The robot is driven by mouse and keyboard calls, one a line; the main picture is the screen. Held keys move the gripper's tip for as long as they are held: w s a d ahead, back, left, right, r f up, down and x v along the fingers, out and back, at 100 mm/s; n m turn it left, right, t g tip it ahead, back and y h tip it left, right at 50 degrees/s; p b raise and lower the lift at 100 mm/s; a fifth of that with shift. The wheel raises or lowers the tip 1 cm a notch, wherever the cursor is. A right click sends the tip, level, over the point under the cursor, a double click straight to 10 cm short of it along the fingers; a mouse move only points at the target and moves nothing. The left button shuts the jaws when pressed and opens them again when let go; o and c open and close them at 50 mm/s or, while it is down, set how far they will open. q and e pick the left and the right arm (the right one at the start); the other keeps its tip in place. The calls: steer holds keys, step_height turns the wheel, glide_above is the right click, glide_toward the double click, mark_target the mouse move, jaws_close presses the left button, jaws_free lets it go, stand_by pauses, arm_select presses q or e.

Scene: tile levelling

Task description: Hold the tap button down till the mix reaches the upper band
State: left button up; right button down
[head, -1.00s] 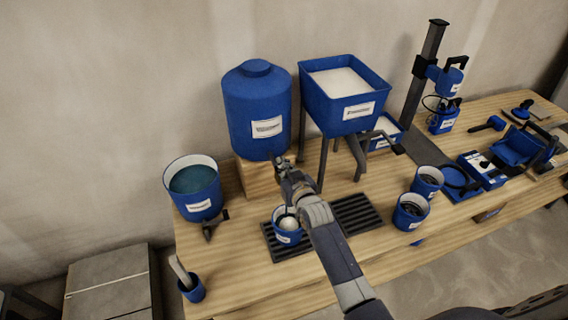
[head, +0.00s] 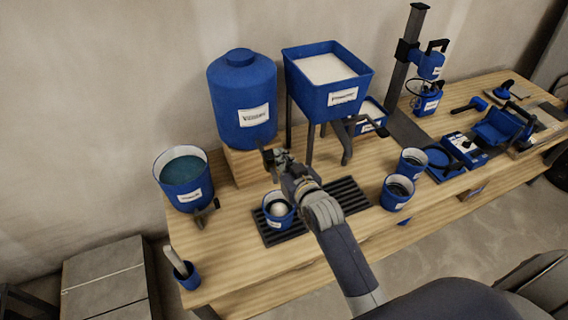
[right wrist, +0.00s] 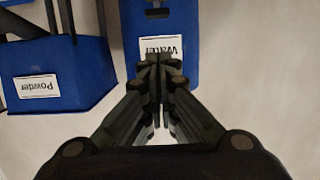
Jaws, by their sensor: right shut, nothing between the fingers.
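The blue water tank (head: 242,92) stands on a wooden block at the back of the bench. Its label reads "Water" in the right wrist view (right wrist: 163,44). My right gripper (head: 270,157) is shut and empty at the tank's lower front. In the right wrist view its fingertips (right wrist: 160,65) overlap the tank's label. The tap and its button are hidden or too small to make out, so contact cannot be told. A small blue bucket (head: 279,222) stands on the dark grate below, with a pale mound and darker material inside. Its bands cannot be seen. My left gripper is out of view.
A blue powder hopper (head: 335,101) on dark legs stands right of the tank. A bucket of bluish liquid (head: 186,197) is at left. Two small buckets (head: 397,204) stand right of the grate (head: 345,194). The front bench edge is mostly clear.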

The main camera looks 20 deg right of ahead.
steer(key=shift+v, duration=0.8)
